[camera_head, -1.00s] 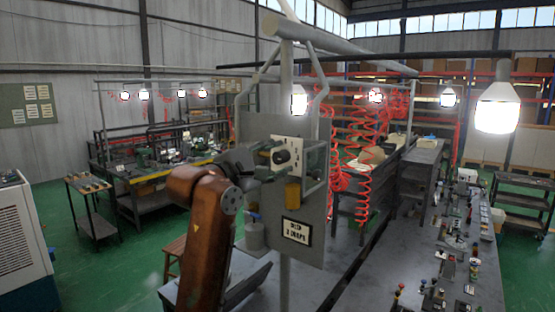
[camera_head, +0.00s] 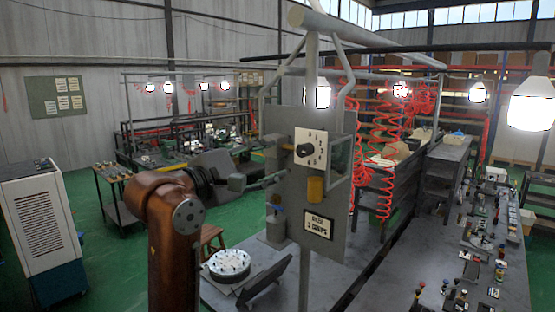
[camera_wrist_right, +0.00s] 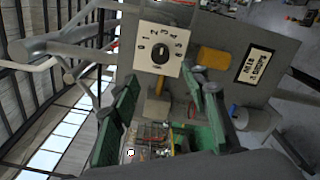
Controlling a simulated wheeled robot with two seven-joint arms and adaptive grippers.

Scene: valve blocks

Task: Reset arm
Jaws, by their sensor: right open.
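My right gripper (camera_head: 262,182) is in front of the grey upright panel (camera_head: 285,215), to the left of the white dial plate in the head view. Its jaws are open and empty, and the green-padded fingers (camera_wrist_right: 165,90) are apart in the wrist view. The white dial plate (camera_head: 318,138) carries a black knob (camera_head: 304,150) and numbers. In the wrist view the knob (camera_wrist_right: 160,54) stands free beyond the fingertips, with nothing gripping it. A yellow block (camera_head: 315,189) and a sign (camera_head: 318,227) are below the dial. My left gripper is not in view.
A pale pipe frame holds the panel above a grey bench (camera_head: 385,275). Valve parts line the right bench. Red coiled hoses (camera_head: 385,150) hang behind.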

